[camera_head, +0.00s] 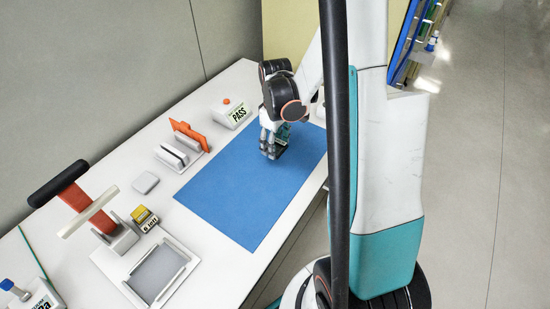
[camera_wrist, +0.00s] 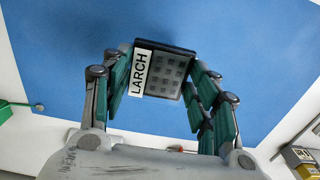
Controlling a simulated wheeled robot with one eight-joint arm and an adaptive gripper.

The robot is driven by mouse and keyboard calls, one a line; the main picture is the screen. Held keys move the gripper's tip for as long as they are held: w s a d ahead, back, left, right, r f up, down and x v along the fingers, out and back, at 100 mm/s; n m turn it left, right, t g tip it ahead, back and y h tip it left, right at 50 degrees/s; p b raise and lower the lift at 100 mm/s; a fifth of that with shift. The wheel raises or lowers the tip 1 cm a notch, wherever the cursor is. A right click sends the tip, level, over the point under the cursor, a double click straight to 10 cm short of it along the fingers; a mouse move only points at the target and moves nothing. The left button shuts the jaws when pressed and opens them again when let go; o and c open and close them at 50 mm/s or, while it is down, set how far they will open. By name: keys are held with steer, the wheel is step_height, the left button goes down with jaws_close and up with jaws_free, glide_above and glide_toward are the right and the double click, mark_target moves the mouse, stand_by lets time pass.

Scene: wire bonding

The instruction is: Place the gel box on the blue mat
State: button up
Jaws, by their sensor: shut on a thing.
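The gel box (camera_wrist: 166,74) is a small dark box with a grid of squares on its face and a white "LARCH" label on its left side. In the wrist view it sits between the green-padded fingers of my gripper (camera_wrist: 158,82), which is shut on it. In the head view my gripper (camera_head: 272,150) points down over the far part of the blue mat (camera_head: 235,190); the box is mostly hidden there by the fingers. The mat also fills much of the wrist view (camera_wrist: 60,60). I cannot tell whether the box touches the mat.
A white "PASS" box (camera_head: 233,113) stands by the mat's far left corner. An orange piece in a grey holder (camera_head: 181,152), a small pale box (camera_head: 146,182), a yellow box (camera_head: 145,217), a grey tray (camera_head: 158,272) and a red-stemmed press (camera_head: 85,205) line the left. The near mat is clear.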

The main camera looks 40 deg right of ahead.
mark_target(275, 161)
steer(key=shift+f+b, duration=0.8)
steer(key=shift+f, duration=1.95)
steer(key=shift+f, duration=0.2)
steer(key=o, duration=1.1)
steer(key=shift+c, duration=0.2)
steer(key=shift+r, duration=0.15)
step_height(275, 161, up, 12)
steer(key=p, duration=0.4)
steer(key=shift+r, duration=0.1)
